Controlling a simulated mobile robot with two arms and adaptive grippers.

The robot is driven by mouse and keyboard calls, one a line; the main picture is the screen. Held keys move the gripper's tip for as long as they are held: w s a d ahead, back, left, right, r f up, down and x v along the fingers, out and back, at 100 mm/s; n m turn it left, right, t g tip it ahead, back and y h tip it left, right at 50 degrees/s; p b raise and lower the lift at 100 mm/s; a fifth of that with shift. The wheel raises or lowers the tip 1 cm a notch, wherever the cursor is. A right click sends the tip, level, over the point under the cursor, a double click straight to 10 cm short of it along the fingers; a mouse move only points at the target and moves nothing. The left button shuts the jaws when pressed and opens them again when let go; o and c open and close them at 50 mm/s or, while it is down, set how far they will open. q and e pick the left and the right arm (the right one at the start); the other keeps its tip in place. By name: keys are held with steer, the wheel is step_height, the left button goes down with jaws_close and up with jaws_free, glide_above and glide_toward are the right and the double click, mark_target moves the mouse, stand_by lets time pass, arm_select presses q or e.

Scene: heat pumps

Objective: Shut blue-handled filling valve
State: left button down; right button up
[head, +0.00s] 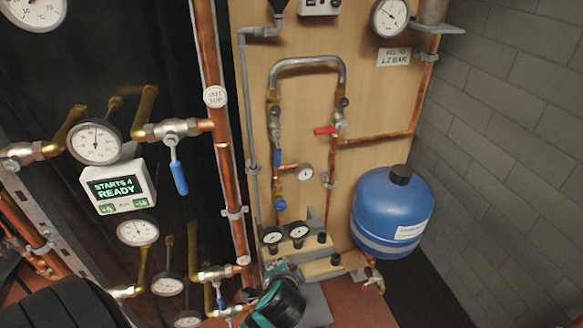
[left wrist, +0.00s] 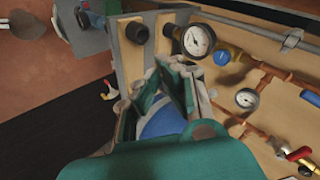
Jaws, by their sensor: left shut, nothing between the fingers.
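The filling loop, a braided silver hose arch (head: 305,62), is on the wooden board in the head view. Under its left leg is a valve with a slim blue lever (head: 277,157) hanging down along the pipe. Its right leg has a valve with a red lever (head: 325,130), also in the left wrist view (left wrist: 301,152). My left gripper (head: 284,268), teal, is low before the board, below the loop and apart from the blue lever. Its fingers (left wrist: 174,80) are shut and empty. My right gripper is out of view.
A blue vessel (head: 392,215) stands right of the loop. Two gauges on a grey block (head: 298,231) are just above my gripper. At left, another blue lever (head: 180,178) hangs beside a READY display (head: 118,189). A copper riser (head: 209,75) runs between both groups.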

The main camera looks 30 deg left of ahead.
mark_target(277, 149)
arm_select(q)
steer(key=w+a+r+m+t+y, duration=0.1)
steer(key=w+r+m+t+y, duration=0.4)
steer(key=w+r, duration=0.9)
step_height(277, 149, up, 2)
steer(key=shift+w+a+r+m+t+y, duration=0.15)
steer(key=shift+w+m+t+y, duration=0.2)
steer(key=shift+t+y, duration=0.2)
steer(key=w+a+p, duration=0.3)
steer(key=w+a, duration=0.1)
steer(key=a, duration=0.4)
steer(key=shift+a+p, duration=0.3)
steer(key=shift+g, duration=0.25)
steer(key=shift+s, duration=0.1)
